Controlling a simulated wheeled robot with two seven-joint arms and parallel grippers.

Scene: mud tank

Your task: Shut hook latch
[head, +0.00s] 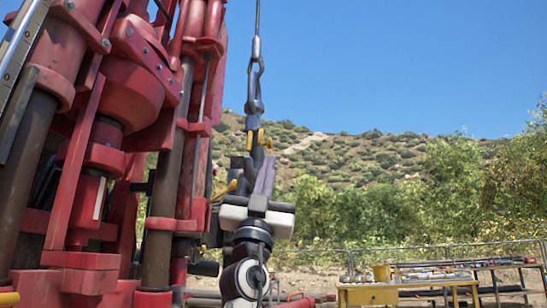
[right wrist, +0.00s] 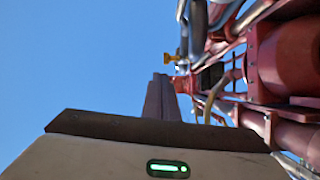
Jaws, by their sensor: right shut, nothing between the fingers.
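A dark metal hook (head: 255,106) hangs from a steel cable and shackle in the middle of the head view. Yellow latch parts (head: 262,138) show on its lower portion, just above my right gripper (head: 266,160). That gripper points upward, its grey fingers together and empty. In the right wrist view the shut fingers (right wrist: 160,78) rise toward a small yellow latch part (right wrist: 171,58), with grey metal of the hook (right wrist: 195,30) above right. I cannot tell whether the fingertips touch the latch. The lower hook is partly hidden behind the gripper. My left gripper is not in view.
A red drilling rig (head: 130,90) with pipes and cylinders stands close on the left of the head view. A yellow workbench (head: 367,296) and a rack of tools (head: 460,268) stand at the lower right. Open air lies right of the hook.

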